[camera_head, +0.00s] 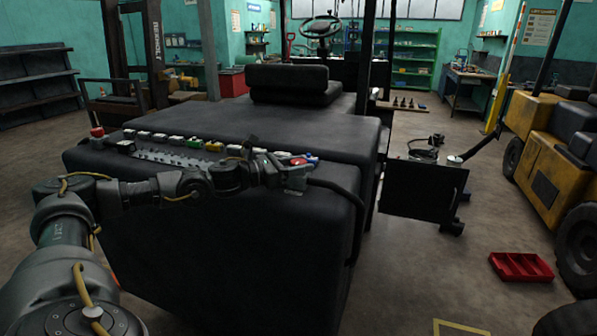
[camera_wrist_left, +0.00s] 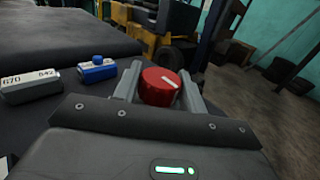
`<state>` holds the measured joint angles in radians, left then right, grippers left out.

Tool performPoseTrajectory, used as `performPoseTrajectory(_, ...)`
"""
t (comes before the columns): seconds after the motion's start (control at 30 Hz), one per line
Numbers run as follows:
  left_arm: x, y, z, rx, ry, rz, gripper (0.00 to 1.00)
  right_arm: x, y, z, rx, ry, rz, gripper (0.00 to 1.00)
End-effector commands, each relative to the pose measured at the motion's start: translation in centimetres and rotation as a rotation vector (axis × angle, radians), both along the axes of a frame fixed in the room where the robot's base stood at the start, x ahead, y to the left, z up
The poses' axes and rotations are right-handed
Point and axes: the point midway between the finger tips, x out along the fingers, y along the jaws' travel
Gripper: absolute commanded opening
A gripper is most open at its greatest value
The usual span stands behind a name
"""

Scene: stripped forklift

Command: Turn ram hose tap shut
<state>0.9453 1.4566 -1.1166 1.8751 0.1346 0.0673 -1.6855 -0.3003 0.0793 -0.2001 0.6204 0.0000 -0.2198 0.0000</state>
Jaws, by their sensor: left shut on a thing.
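A red round knob with a white pointer mark (camera_wrist_left: 160,86) sits between the two fingers of my left gripper (camera_wrist_left: 157,90), which is shut on it. In the head view, the left gripper (camera_head: 296,177) reaches from the left to the right end of the row on the black forklift body, and the red knob (camera_head: 298,161) shows at its fingers. A small blue-topped block (camera_wrist_left: 97,68) and a grey block marked 670 and 642 (camera_wrist_left: 30,86) stand beside it in the wrist view. No label on the red knob is readable. My right gripper is not in view.
A row of small blocks with white, green and yellow tops (camera_head: 193,143) lies along the black forklift body (camera_head: 270,240). A red button (camera_head: 97,132) is at its left end. A red tray (camera_head: 520,267) lies on the floor near a yellow forklift (camera_head: 550,165).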

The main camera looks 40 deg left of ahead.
Motion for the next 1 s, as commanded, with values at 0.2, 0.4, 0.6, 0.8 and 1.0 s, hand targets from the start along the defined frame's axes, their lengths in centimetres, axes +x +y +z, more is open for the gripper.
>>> performPoseTrajectory(0.2,0.0,0.0,0.1,0.0,0.001,-0.003,0.19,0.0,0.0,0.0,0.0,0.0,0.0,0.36)
performPoseTrajectory(0.4,0.0,0.0,0.1,0.0,0.001,-0.002,0.58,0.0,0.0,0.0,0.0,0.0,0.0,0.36)
performPoseTrajectory(0.6,0.0,0.0,0.0,0.0,0.001,-0.002,0.62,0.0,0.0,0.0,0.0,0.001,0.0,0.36)
performPoseTrajectory(0.8,-0.6,0.4,-0.2,0.001,0.002,0.0,0.62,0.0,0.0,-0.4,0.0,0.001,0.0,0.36)
performPoseTrajectory(1.0,-3.6,2.0,-0.6,0.005,0.003,0.002,0.62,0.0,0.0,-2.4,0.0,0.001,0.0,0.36)
